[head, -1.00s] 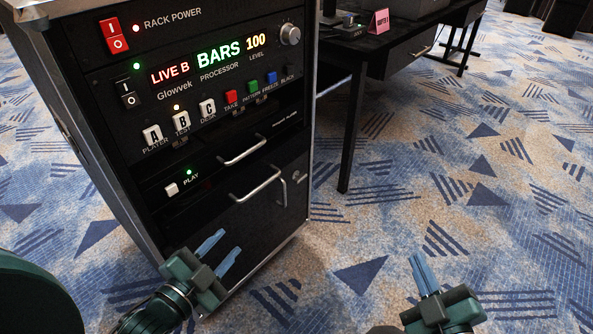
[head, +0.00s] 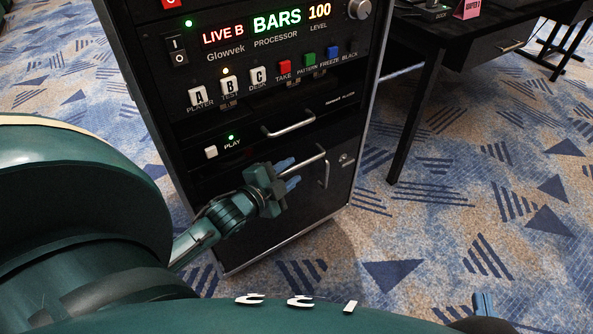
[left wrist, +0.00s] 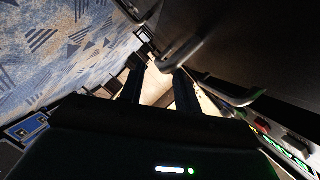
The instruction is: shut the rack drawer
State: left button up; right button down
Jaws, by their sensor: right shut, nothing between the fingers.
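The black rack (head: 350,110) stands in the middle of the head view. On its front is an upper handle (head: 289,126), with a lower metal handle (head: 312,157) below it, beside a vertical door handle (head: 325,172). I cannot tell how far the drawer stands out. My left gripper (head: 289,173) is open, its blue fingertips at the left end of the lower handle; I cannot tell whether they touch. In the left wrist view, its dark fingers (left wrist: 158,88) are apart, with a metal handle (left wrist: 180,54) just beyond them. My right gripper (head: 483,303) is shut and empty at the lower right.
Rack buttons (head: 229,85) and a play button (head: 211,152) sit above and left of my left gripper. A black table (head: 470,50) stands at the upper right. Patterned carpet (head: 450,220) is free right of the rack.

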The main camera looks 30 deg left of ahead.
aim_at(296, 167)
pick_arm(q)
jog(key=shift+x, duration=1.6)
grip_shut()
